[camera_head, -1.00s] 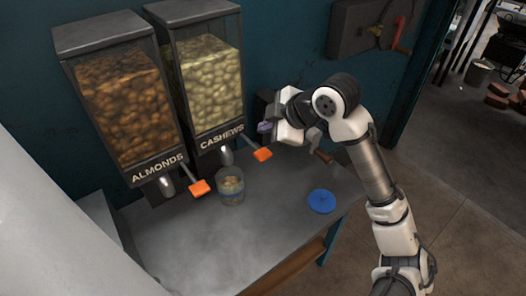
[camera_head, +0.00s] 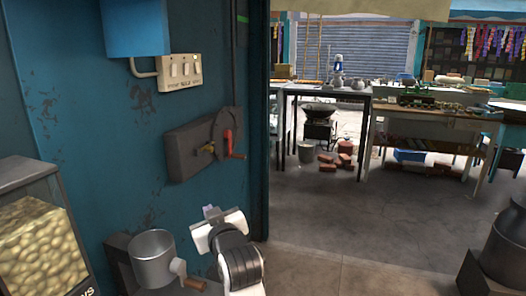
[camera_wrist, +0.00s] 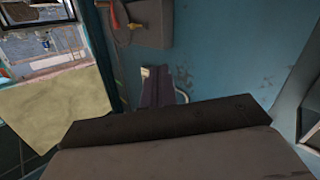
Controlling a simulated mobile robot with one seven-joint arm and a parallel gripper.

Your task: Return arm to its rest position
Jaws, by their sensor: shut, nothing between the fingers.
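My arm shows at the bottom middle of the head view, raised in front of the blue wall. My gripper (camera_head: 209,212) is at its upper end, small and partly hidden by the white wrist housing. In the wrist view my gripper (camera_wrist: 158,88) shows as dark purple fingers close together, shut and empty. The blue wall (camera_wrist: 220,50) lies behind it.
A metal pot (camera_head: 152,258) with a wooden handle is left of my arm. The cashew dispenser (camera_head: 40,243) is at the lower left. A grey wall box (camera_head: 203,146) with a red crank is above my arm. Open floor (camera_head: 400,215) lies to the right.

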